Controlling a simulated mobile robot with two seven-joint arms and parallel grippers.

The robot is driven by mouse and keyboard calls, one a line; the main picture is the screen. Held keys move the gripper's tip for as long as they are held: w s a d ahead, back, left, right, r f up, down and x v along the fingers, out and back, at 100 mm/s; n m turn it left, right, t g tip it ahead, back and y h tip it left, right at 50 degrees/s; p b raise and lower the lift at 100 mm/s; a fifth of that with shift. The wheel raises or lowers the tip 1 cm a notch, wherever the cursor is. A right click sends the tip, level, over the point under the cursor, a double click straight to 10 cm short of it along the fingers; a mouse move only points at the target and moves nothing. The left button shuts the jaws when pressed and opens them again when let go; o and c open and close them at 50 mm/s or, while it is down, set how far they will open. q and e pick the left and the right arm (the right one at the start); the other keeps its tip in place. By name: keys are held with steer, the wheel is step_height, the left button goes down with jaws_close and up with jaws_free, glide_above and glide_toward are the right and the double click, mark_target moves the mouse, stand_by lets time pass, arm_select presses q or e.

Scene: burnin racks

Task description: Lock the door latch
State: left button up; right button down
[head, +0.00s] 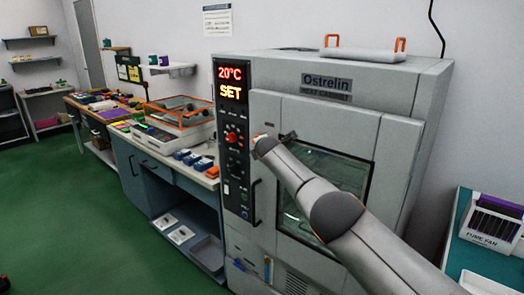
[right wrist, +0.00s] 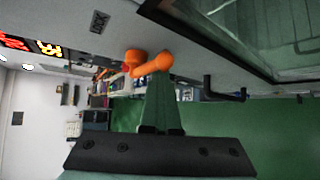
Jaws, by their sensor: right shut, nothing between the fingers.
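The door latch is an orange piece (right wrist: 134,64) with a round hub and a short lever, on the grey cabinet front in the right wrist view. In the head view only a small orange bit of it (head: 257,137) shows at the tip of my right arm. My right gripper (right wrist: 158,82) is shut and empty, its fingers right at the latch lever; I cannot tell whether they touch. The cabinet door (head: 345,122) with its dark-framed window looks closed. My arm hides part of it. My left gripper is not in view.
A black door handle (head: 255,203) stands out below the latch; it also shows in the right wrist view (right wrist: 226,93). The control panel (head: 234,150) reads 20°C and SET.

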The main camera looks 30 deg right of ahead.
steer(key=shift+w+d+r, duration=0.1)
steer(key=shift+w+r, duration=0.05)
steer(key=shift+r, duration=0.65)
step_height(320, 180, down, 5)
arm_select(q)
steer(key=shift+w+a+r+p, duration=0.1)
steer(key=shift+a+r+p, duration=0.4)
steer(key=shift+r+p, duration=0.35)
arm_select(e)
steer(key=s+a+r, duration=0.3)
steer(key=a+r, duration=0.4)
steer(key=shift+r, duration=0.1)
